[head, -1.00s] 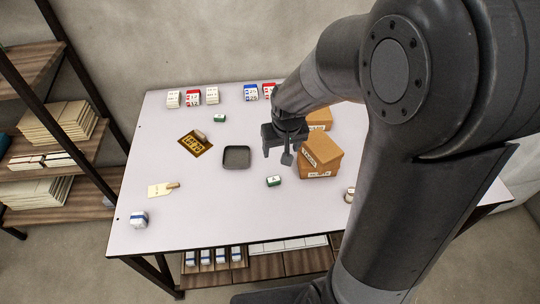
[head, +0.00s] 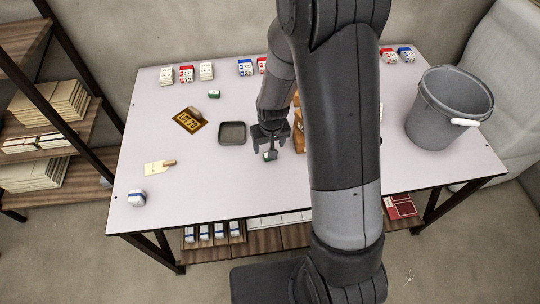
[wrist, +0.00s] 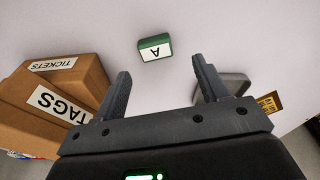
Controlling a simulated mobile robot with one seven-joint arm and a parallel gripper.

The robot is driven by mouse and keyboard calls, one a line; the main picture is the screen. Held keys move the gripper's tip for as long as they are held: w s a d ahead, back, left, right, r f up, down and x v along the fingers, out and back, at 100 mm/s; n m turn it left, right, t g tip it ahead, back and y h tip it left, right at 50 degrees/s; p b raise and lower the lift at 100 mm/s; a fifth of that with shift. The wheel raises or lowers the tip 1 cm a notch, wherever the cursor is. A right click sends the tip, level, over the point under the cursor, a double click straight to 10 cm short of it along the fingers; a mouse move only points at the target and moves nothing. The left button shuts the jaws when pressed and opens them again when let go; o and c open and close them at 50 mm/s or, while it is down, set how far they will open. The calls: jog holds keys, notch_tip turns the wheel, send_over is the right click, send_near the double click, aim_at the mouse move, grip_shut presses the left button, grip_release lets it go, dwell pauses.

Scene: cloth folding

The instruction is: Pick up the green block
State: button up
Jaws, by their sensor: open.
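A small green block (wrist: 155,48) with a white top marked "A" lies on the table in the wrist view. It sits just beyond my fingertips, roughly in line with the gap between them, and is not held. In the head view the green block (head: 270,156) is partly hidden by my gripper (head: 269,147), which is over it, pointing down. In the wrist view my gripper (wrist: 160,72) is open and empty, with bare table between its fingers. A second small green block (head: 214,95) lies farther back on the table.
Cardboard boxes labelled "TAGS" (wrist: 52,100) and "TICKETS" (wrist: 65,65) stand close beside my gripper. A dark shallow tray (head: 232,133) is on the other side. A grey bucket (head: 440,110) stands at the right. The front left of the table (head: 200,205) is mostly clear.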

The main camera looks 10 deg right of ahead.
jog(key=f, duration=0.3)
jog(key=shift+d+f, duration=0.25)
jog(key=shift+f, duration=0.1)
jog(key=shift+w+f, duration=0.2)
jog(key=shift+f, duration=0.65)
jog(key=shift+c, duration=0.2)
jog(key=c, duration=1)
jog(key=shift+r, duration=0.1)
